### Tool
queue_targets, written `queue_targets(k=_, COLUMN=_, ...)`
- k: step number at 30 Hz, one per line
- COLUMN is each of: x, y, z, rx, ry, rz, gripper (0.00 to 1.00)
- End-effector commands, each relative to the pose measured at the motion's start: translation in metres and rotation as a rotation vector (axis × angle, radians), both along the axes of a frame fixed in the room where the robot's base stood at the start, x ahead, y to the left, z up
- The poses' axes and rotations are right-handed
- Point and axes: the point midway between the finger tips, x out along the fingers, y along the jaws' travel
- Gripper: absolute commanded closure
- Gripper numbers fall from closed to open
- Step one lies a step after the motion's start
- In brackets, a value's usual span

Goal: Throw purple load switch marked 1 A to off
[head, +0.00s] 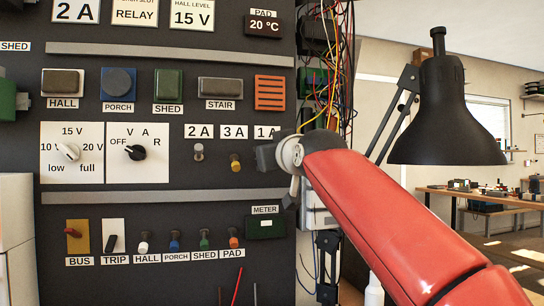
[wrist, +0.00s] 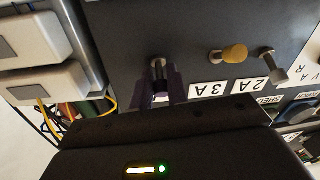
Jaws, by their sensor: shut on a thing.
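The load switch under the 1 A label (head: 266,132) is hidden behind my gripper (head: 266,157) in the head view. In the wrist view, which is upside down, a grey metal stub (wrist: 158,66) of this switch stands out of the panel between the fingers of my gripper (wrist: 159,82). My gripper is shut on the switch. Dark purple-tinted shapes show on both sides of the stub; where fingers end and switch cap begins is unclear. The lever's position cannot be told.
The yellow 3 A switch (head: 235,163) is just left of my gripper, with the grey 2 A switch (head: 198,151) beyond. The METER box (head: 265,227) is below, an orange slotted panel (head: 270,92) above. Loose wires (head: 325,60) and a black lamp (head: 445,110) are on the right.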

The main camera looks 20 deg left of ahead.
Motion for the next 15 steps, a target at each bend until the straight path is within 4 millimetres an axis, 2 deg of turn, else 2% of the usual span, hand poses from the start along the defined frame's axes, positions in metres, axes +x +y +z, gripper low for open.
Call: queue_targets(k=15, x=-0.001, y=0.0, z=-0.023, rx=0.18, ry=-0.292, rz=0.001, gripper=1.0)
